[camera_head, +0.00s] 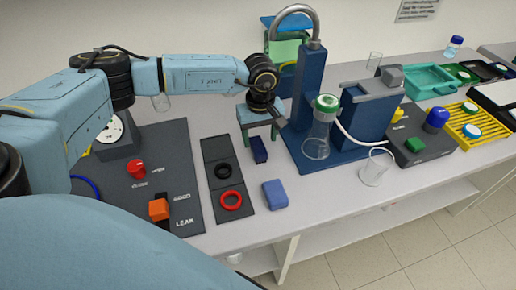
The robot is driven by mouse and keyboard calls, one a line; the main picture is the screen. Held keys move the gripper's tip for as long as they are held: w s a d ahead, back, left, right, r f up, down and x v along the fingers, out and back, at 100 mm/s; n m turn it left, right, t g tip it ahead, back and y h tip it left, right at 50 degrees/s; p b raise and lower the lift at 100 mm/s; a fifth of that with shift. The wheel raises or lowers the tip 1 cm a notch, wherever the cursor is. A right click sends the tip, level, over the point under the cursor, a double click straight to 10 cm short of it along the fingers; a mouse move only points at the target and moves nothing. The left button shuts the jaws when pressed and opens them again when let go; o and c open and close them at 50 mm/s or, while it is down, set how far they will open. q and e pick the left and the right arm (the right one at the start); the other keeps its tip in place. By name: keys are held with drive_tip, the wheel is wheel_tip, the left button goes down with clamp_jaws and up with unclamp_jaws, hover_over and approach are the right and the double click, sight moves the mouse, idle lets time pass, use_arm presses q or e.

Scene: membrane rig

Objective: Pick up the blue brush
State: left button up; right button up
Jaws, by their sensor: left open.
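My left gripper (260,138) points down over the bench, its fingers spread apart. A dark blue-violet block (260,153) sits just below and between the fingertips; its upper end is close to them, and I cannot tell whether they touch. A lighter blue block (275,194) lies on the bench nearer the front edge, clear of the gripper. Neither block shows bristles, so I cannot tell for sure which is the blue brush. My right gripper is not in view.
Left of the gripper lie a black strip (215,153) with a black and a red ring, and a dark panel (188,208) with red and orange knobs.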

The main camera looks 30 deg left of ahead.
sight(258, 145)
use_arm(q)
drive_tip(key=f, duration=0.4)
drive_tip(key=shift+a+f, duration=0.25)
drive_tip(key=shift+f, duration=0.05)
drive_tip(key=shift+s, duration=0.1)
drive_tip(key=c, duration=1.1)
drive_tip(key=shift+o, duration=0.2)
drive_tip(key=shift+r, duration=0.1)
wheel_tip(258, 145, up, 10)
